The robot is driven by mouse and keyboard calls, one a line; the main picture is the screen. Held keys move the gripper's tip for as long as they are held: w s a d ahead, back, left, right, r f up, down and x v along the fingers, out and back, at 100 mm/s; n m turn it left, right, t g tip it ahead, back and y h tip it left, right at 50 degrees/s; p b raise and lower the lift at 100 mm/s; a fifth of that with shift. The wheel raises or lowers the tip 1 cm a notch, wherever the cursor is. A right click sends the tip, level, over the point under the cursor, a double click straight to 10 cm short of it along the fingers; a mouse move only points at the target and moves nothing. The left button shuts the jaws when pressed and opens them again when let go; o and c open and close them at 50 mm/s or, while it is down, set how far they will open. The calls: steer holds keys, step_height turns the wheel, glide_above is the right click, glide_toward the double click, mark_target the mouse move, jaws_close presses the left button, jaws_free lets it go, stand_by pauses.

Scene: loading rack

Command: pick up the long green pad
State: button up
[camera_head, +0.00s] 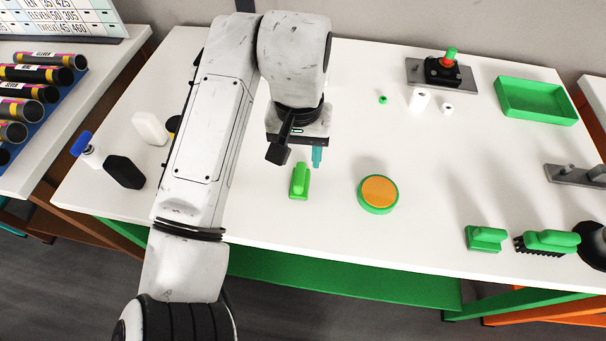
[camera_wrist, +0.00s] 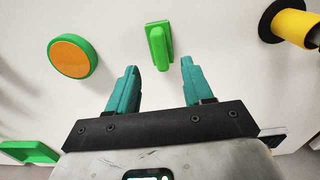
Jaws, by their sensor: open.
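A long green pad with a raised grip (camera_head: 299,181) lies on the white table, left of the middle of the head view. In the wrist view the green pad (camera_wrist: 159,45) lies beyond the fingertips, roughly centred between them. My gripper (camera_head: 317,156) hangs above the table, behind and slightly right of the pad. In the wrist view my gripper (camera_wrist: 159,66) is open, with two teal fingers apart and nothing between them. The pad does not touch the fingers.
A round green-rimmed orange disc (camera_head: 379,193) lies right of the pad. A smaller green block (camera_head: 486,238) and a green-backed brush (camera_head: 551,241) lie near the front right. A green tray (camera_head: 536,101) is at the back right.

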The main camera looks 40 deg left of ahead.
mark_target(300, 173)
steer(key=shift+w+f, duration=0.1)
steer(key=shift+f, duration=0.85)
steer(key=shift+f+p, duration=0.5)
steer(key=shift+f, duration=2.2)
steer(key=c, duration=0.8)
